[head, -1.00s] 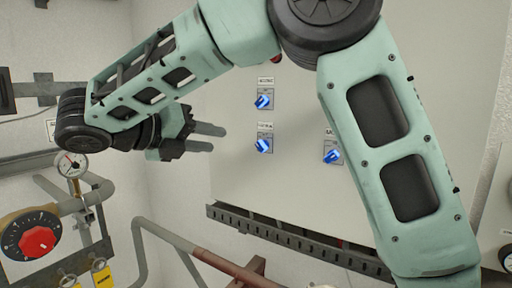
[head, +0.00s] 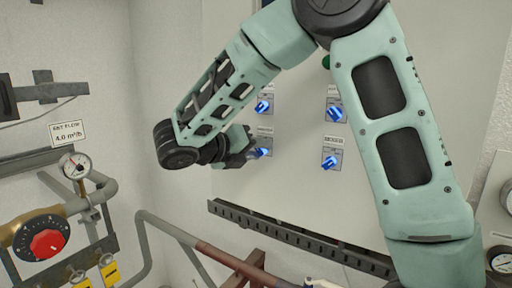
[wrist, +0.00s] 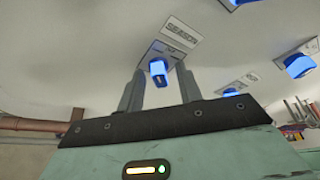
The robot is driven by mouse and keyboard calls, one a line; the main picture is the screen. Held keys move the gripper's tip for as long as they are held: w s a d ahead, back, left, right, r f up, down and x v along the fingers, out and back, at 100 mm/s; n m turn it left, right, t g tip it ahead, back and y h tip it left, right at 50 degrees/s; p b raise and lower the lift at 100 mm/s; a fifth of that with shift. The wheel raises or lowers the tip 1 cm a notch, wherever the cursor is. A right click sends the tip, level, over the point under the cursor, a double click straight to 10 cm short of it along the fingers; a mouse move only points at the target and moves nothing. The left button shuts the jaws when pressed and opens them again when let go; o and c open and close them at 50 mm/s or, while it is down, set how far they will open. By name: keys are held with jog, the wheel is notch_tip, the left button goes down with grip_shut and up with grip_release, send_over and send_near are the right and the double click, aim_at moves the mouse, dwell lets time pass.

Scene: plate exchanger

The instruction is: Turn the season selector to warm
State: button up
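The season selector is a blue knob (wrist: 158,70) on a small plate under a label reading SEASON (wrist: 181,33) in the wrist view. In the head view it is the lower-left blue knob (head: 264,152) on the pale panel. My gripper (wrist: 159,76) is open, with one finger on each side of the knob in the wrist view. I cannot tell whether the fingers touch it or how deep they reach. In the head view my gripper (head: 254,148) is at the selector, and its fingers are partly hidden. The plate's position marks are too small to read.
Other blue knobs sit close by on the panel: one above (head: 263,107), one upper right (head: 335,112) and one to the right (head: 330,162). A slotted rail (head: 290,242) runs below. A red dial (head: 47,243), gauge (head: 74,165) and pipes stand at the left.

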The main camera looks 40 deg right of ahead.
grip_shut()
